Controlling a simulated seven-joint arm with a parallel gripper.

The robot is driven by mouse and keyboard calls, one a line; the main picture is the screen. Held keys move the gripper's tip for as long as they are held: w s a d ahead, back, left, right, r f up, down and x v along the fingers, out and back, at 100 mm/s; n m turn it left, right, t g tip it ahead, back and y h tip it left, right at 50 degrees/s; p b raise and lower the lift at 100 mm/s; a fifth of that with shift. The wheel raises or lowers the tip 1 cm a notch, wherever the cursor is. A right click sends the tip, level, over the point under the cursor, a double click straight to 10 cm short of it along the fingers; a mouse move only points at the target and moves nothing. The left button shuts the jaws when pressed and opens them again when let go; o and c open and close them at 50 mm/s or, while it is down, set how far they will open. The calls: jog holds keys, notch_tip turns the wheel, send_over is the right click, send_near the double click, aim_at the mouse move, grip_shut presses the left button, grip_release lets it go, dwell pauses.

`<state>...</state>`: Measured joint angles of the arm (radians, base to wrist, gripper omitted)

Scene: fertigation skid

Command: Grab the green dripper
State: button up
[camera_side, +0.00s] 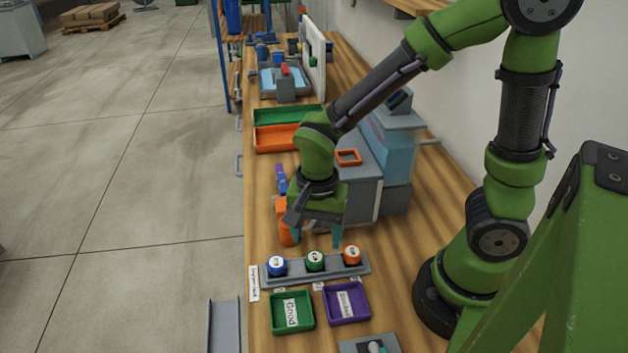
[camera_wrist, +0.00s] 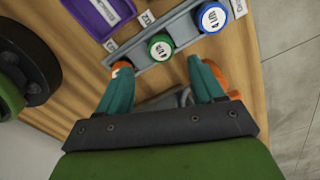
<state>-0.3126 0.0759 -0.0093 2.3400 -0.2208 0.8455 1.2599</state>
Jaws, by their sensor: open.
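The green dripper (camera_side: 315,261), a round cap with a white top label, sits in the middle of a grey rack (camera_side: 334,267). A blue dripper (camera_side: 277,266) is on its left and an orange dripper (camera_side: 352,255) on its right. My gripper (camera_side: 318,238) is open and empty, fingers pointing down, a little above and behind the row. In the wrist view the green dripper (camera_wrist: 160,47) shows between and just beyond the teal fingertips (camera_wrist: 160,66). The blue dripper (camera_wrist: 211,18) is beside it; the orange dripper (camera_wrist: 122,67) is partly hidden by a finger.
A green "Good" tray (camera_side: 276,312) and a purple tray (camera_side: 347,303) lie in front of the rack. An orange tool (camera_side: 286,225) stands close to the gripper's left. A grey and blue machine (camera_side: 388,150) is behind. The bench's left edge drops to the floor.

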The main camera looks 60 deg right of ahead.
aim_at(315, 256)
jog(key=shift+a+f, duration=0.1)
jog(key=shift+f, duration=2.7)
jog(key=shift+c, duration=0.4)
jog(key=c, duration=1)
jog(key=shift+w+r, duration=0.1)
